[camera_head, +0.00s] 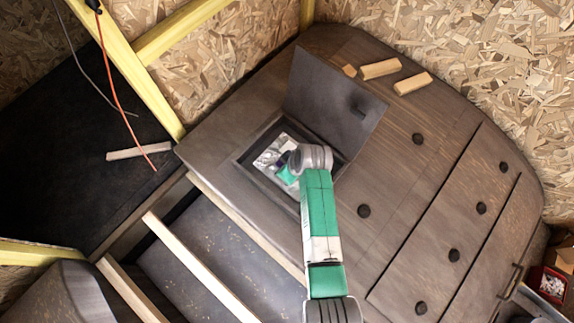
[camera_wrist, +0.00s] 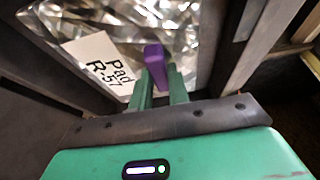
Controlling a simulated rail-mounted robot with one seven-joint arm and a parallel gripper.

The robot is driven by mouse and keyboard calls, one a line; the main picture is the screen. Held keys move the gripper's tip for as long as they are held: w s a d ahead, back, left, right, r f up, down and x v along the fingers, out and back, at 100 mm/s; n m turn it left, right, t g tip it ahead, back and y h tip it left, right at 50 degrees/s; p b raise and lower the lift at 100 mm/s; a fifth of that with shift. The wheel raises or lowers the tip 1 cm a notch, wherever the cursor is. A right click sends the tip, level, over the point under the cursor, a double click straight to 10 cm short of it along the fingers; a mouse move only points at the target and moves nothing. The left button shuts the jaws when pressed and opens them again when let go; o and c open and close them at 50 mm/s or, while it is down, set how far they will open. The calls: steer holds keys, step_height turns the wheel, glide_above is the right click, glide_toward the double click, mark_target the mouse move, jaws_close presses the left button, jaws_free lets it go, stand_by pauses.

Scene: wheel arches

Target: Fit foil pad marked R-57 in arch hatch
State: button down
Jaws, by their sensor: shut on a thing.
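The foil pad marked R-57 (camera_wrist: 205,20) is shiny, crinkled silver with a white label reading "Pad R-57" and a purple tab (camera_wrist: 155,62). My gripper (camera_wrist: 160,85) is shut on the purple tab. The foil pad (camera_head: 268,153) also shows in the head view, inside the open arch hatch (camera_head: 240,159), at its left part. The hatch lid (camera_head: 330,100) stands raised at the back of the opening. My gripper (camera_head: 287,170) reaches into the opening and hides part of the pad. I cannot tell whether the pad lies flat on the hatch floor.
Wood blocks (camera_head: 381,69) lie on the arch top behind the lid. Dark round knobs (camera_head: 364,211) stand on the panels to the right. Pale wooden slats (camera_head: 200,268) run at the lower left. An orange cable (camera_head: 120,95) hangs at the upper left.

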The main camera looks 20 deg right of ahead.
steer(key=shift+f, duration=0.25)
stand_by(0.5)
steer(key=c, duration=1.3)
jaws_free()
steer(key=shift+o, duration=0.2)
steer(key=p+v, duration=0.1)
steer(key=v, duration=0.6)
steer(key=shift+r, duration=0.4)
steer(key=shift+s, duration=0.1)
